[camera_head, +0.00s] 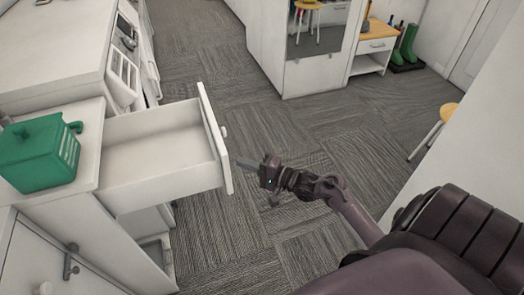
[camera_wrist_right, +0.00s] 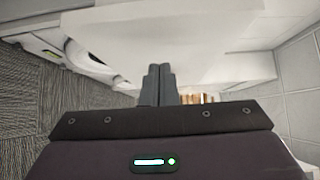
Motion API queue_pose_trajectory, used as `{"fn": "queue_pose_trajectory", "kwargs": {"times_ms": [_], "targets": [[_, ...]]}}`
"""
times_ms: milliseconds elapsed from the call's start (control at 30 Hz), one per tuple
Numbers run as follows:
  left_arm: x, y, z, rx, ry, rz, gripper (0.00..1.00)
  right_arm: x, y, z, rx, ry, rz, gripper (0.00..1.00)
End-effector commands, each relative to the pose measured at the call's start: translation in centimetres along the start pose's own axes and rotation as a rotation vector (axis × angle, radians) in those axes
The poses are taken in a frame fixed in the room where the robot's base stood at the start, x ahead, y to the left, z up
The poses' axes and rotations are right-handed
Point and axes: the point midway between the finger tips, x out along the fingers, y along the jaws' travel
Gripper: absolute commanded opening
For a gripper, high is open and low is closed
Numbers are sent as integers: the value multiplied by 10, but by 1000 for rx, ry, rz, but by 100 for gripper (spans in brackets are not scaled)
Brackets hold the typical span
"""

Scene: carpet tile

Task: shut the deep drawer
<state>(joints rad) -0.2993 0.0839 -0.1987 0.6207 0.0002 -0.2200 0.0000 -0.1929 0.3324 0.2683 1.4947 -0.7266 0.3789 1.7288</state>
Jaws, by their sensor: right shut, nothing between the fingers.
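A white drawer (camera_head: 165,150) stands pulled far out of the white cabinet at the left, and its inside looks empty. Its front panel (camera_head: 214,140) faces right and has a small round knob (camera_head: 224,131). My right gripper (camera_head: 241,163) is just to the right of this panel, fingers pointing at it; I cannot tell whether they touch. In the right wrist view the fingers (camera_wrist_right: 158,72) are together and empty, in front of a broad white surface (camera_wrist_right: 200,40). My left gripper is not in view.
A green container (camera_head: 38,155) sits on the cabinet top beside the drawer. Below the drawer, another white compartment (camera_head: 157,252) partly shows. A wooden-topped stool (camera_head: 448,113) stands at the right. The carpet between is clear.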

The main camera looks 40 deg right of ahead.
Motion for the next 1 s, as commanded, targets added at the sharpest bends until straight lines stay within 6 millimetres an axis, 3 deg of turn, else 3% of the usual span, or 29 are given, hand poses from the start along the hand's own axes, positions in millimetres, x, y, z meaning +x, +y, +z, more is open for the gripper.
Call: {"fn": "queue_pose_trajectory", "kwargs": {"times_ms": [200,767,1000], "targets": [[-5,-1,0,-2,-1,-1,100,13,-2,13,-2,1,-1,0],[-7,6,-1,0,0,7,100,19,-1,20,-1,1,-1,0],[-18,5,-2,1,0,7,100,45,-4,45,2,-1,-4,0]]}}
